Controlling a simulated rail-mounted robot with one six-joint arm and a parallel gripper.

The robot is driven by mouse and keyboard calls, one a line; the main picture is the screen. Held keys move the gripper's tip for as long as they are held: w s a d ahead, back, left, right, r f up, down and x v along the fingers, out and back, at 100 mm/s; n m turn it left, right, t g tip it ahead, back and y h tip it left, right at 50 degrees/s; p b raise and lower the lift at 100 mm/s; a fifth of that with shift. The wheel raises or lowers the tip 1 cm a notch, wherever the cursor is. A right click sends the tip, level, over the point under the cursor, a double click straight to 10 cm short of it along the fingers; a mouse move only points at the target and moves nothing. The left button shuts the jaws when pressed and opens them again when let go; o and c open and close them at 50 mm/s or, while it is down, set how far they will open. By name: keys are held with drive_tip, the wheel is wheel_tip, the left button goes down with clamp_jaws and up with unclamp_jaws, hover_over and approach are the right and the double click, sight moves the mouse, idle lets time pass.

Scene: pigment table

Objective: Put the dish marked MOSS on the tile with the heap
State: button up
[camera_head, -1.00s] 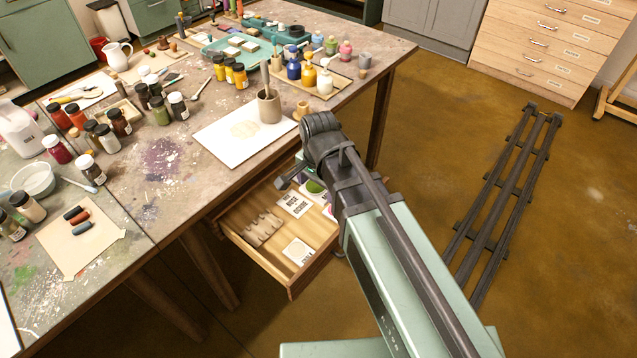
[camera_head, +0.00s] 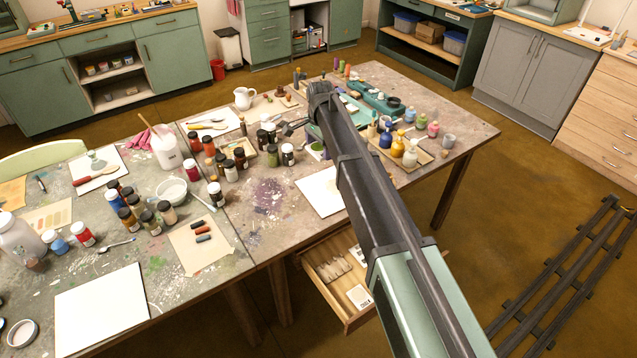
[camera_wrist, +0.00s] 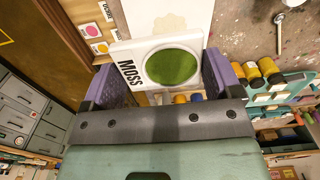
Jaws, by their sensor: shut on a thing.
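The dish marked MOSS (camera_wrist: 138,72) is a white square plate with a round green fill, held between the purple pads of my gripper (camera_wrist: 170,85) in the wrist view. In the head view my gripper (camera_head: 300,130) is above the table, with a bit of green from the dish (camera_head: 317,147) beside it. A white tile (camera_head: 315,190) lies below on the table, partly hidden by my arm. Another white tile (camera_head: 102,308) at the front left looks bare. White tiles at the back (camera_head: 225,112) and left (camera_head: 112,158) carry tools or small items; I cannot tell which bears a heap.
An open drawer (camera_head: 340,318) with cards juts out below the table's front edge. Jars (camera_head: 240,158) crowd the table left of my gripper. A tray of paint bottles (camera_head: 425,150) stands to the right. A paint-stained patch (camera_head: 270,192) of table is clear.

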sight(320, 197)
drive_tip(key=shift+a+f, duration=0.1)
drive_tip(key=shift+a, duration=0.1)
drive_tip(key=shift+d+f, duration=0.1)
wheel_tip(320, 197, down, 20)
drive_tip(key=b, duration=2)
drive_tip(key=shift+d+f+b, duration=0.1)
drive_tip(key=shift+f+b, duration=0.1)
drive_tip(key=shift+b, duration=0.1)
drive_tip(key=shift+r+p, duration=0.3)
drive_tip(key=shift+r, duration=0.05)
drive_tip(key=shift+f, duration=0.25)
drive_tip(key=o, duration=0.8)
wheel_tip(320, 197, up, 13)
drive_tip(key=p, duration=1.2)
drive_tip(key=shift+f, duration=0.15)
drive_tip(key=shift+f, duration=0.1)
